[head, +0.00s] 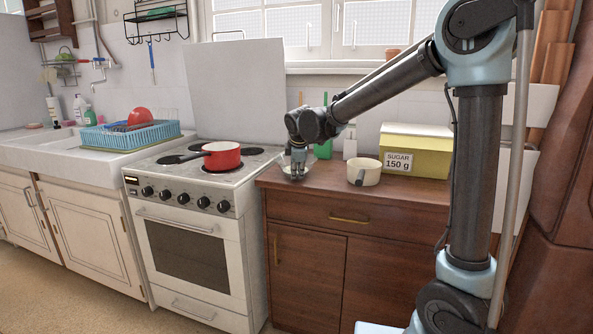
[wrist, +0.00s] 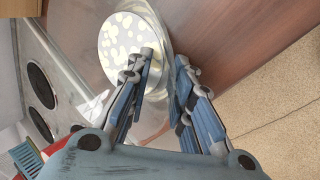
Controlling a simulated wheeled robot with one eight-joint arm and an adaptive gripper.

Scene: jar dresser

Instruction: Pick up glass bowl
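The glass bowl (head: 286,161) stands on the wooden dresser top, near its left end beside the stove. In the wrist view the clear bowl (wrist: 160,22) surrounds a pale disc with yellow spots; I cannot tell whether the disc is part of it. My gripper (head: 298,166) points down at the bowl. In the wrist view my gripper (wrist: 165,58) has its fingers apart, with a gap between the tips. The bowl's right rim passes between them, one finger inside and one outside. The fingers hide part of the bowl.
A cream pot (head: 370,173) stands right of the bowl, with a yellow sugar box (head: 416,152) behind it. A green item (head: 323,149) and a white bottle-like item (head: 350,146) stand near the wall. The stove (head: 195,225) with a red pan (head: 221,156) is left.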

